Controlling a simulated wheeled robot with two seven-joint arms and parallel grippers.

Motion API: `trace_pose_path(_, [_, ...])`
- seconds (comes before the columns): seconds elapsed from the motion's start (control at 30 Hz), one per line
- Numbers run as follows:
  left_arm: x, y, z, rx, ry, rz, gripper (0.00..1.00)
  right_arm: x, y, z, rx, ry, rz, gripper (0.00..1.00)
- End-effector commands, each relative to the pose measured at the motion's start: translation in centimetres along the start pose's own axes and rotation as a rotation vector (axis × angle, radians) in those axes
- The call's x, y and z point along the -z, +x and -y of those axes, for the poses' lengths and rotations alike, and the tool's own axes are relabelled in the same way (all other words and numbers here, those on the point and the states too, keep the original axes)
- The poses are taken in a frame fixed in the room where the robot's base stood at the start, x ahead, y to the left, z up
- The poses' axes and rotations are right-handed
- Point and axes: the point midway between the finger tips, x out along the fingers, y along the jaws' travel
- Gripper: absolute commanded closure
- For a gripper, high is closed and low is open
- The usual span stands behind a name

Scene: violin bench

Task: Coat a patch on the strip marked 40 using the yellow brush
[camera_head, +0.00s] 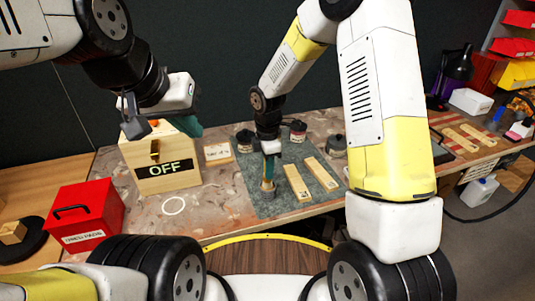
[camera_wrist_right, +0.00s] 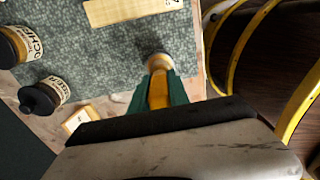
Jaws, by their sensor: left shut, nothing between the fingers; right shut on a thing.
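My right gripper (camera_head: 268,168) is shut on the yellow brush (camera_wrist_right: 158,90), held low over the grey-green mat (camera_head: 238,182). The brush's pale round end (camera_wrist_right: 158,62) points away from the fingers; I cannot tell whether it touches the mat. Two pale wooden strips, a nearer one (camera_head: 297,183) and a farther one (camera_head: 321,174), lie on the mat to the right of the brush. A strip (camera_wrist_right: 130,10) also shows at the top of the right wrist view. Their marks are too small to read. My left gripper (camera_head: 190,128) is shut and empty above the wooden box.
A wooden box (camera_head: 165,178) marked OFF and a red box (camera_head: 85,213) stand at left. Jars (camera_head: 297,130) (camera_head: 245,140) and a grey pot (camera_head: 337,145) stand behind the strips. A small labelled block (camera_head: 217,153) lies left of the mat. More strips (camera_head: 460,139) lie on the right bench.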

Motion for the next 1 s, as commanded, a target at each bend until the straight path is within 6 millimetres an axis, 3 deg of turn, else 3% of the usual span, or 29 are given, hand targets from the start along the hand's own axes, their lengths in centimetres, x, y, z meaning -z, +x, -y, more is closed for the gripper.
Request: trace_pose_path(1.0, [0.0, 0.0, 0.0, 0.0, 0.0, 0.0, 1.0, -0.01, 0.96, -0.02, 0.0, 0.0, 0.0, 1.0])
